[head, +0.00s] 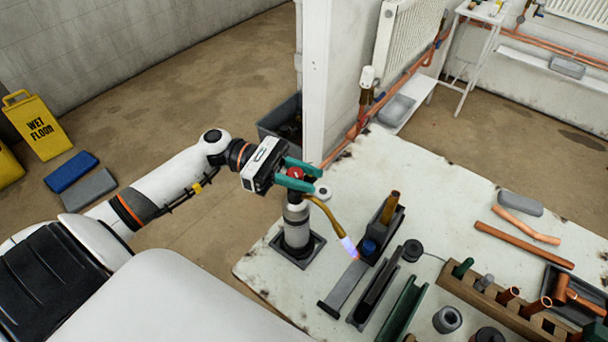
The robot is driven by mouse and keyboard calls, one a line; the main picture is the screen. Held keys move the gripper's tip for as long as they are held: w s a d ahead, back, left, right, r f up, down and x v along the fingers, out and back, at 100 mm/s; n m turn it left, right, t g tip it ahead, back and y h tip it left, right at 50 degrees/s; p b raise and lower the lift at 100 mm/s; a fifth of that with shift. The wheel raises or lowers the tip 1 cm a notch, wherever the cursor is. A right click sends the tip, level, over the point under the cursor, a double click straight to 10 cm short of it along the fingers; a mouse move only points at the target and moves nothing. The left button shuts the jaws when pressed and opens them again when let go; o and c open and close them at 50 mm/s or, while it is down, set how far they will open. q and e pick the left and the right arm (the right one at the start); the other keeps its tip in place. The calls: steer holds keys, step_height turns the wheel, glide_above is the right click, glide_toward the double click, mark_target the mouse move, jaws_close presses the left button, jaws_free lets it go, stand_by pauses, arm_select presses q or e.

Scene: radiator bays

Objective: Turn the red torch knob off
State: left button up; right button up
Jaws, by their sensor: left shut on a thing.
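The torch (296,226) stands upright on a dark square base at the left side of the worktable, with a grey cylinder body and a brass neck bending to the right. A pale flame shows at its nozzle (347,246). The red knob (296,173) is at the torch's top, partly hidden between the teal fingers. My left gripper (299,176) comes in from the left and is shut on the red knob. My right gripper is not in view.
The pale worktable (450,190) has bare room behind the torch. A white wall post (328,80) rises behind. A yellow wet-floor sign (37,127) stands far left.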

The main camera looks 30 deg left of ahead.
arm_select(q)
steer(key=m+g, duration=0.3)
steer(key=g, duration=0.1)
steer(key=shift+s+r, duration=0.1)
steer(key=m+g, duration=0.1)
steer(key=g, duration=0.1)
steer(key=m+g, duration=0.1)
steer(key=g, duration=0.1)
steer(key=shift+s+m+g+y, duration=0.2)
steer(key=shift+m+g+y, duration=0.1)
steer(key=shift+g, duration=0.1)
steer(key=m+g+y, duration=0.1)
steer(key=g, duration=0.1)
steer(key=shift+s+m+g, duration=0.15)
steer(key=shift+m+g, duration=0.15)
steer(key=shift+m, duration=0.1)
steer(key=m+g+y+b, duration=0.1)
steer(key=b, duration=0.1)
steer(key=m+g+y+b, duration=0.1)
steer(key=g+b, duration=0.1)
steer(key=b, duration=0.1)
steer(key=m+g+y+b, duration=0.2)
steer(key=shift+s+a+f+b, duration=0.25)
steer(key=shift+s+f+b, duration=0.05)
steer(key=shift+b, duration=0.05)
steer(key=shift+s+r+g+y+b, duration=0.15)
steer(key=shift+g+y+b, duration=0.15)
steer(key=shift+b, duration=0.3)
steer(key=o, duration=1)
steer(key=shift+r, duration=0.15)
